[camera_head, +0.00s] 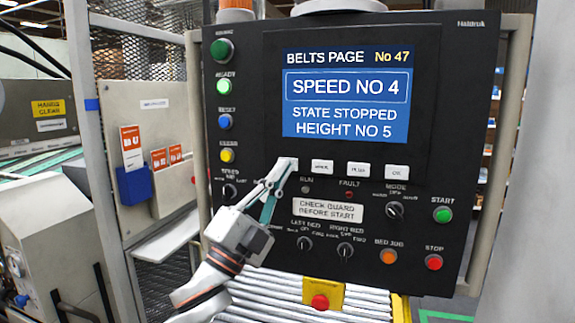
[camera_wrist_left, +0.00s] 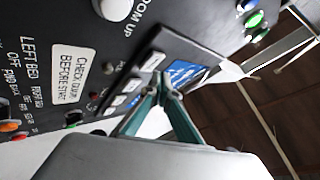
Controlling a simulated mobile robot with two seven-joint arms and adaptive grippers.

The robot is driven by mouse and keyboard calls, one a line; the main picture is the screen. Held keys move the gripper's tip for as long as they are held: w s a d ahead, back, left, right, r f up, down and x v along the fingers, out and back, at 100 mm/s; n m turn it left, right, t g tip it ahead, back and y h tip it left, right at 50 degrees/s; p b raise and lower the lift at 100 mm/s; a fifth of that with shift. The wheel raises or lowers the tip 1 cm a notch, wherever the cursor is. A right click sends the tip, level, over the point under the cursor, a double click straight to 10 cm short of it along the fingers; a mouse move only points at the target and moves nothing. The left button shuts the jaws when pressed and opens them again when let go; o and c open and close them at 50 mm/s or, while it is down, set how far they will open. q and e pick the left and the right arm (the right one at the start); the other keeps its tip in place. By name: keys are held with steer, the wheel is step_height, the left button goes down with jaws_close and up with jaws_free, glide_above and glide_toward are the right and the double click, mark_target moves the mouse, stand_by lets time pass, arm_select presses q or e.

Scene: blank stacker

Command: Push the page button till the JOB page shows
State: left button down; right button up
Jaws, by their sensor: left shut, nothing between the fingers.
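The black control panel (camera_head: 460,110) faces me. Its blue screen (camera_head: 345,95) reads BELTS PAGE No 47, SPEED NO 4, STATE STOPPED, HEIGHT NO 5. A row of white buttons sits below the screen. My left gripper (camera_head: 283,168) is shut and empty, with its fingertips at the leftmost white button (camera_head: 289,163). The fingers partly cover this button and I cannot read its label. In the left wrist view the shut fingertips (camera_wrist_left: 163,82) are close to the end of the button row (camera_wrist_left: 130,84). I cannot tell whether they touch. My right gripper is not in view.
Lamps RUN and FAULT (camera_head: 349,194), a MODE knob (camera_head: 394,210) and a CHECK GUARD plate (camera_head: 328,209) lie under the buttons. The green START (camera_head: 442,214) and red STOP (camera_head: 433,262) buttons are at lower right. A red knob (camera_head: 320,301) sits below the panel, over rollers.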

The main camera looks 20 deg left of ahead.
arm_select(q)
steer(key=shift+w, duration=0.15)
steer(key=shift+w, duration=0.25)
steer(key=shift+w, duration=0.4)
stand_by(0.6)
steer(key=shift+s, duration=0.1)
steer(key=shift+s+p, duration=0.4)
steer(key=shift+s, duration=0.3)
steer(key=s+p, duration=0.1)
steer(key=s, duration=0.4)
steer(key=shift+a, duration=0.1)
stand_by(0.4)
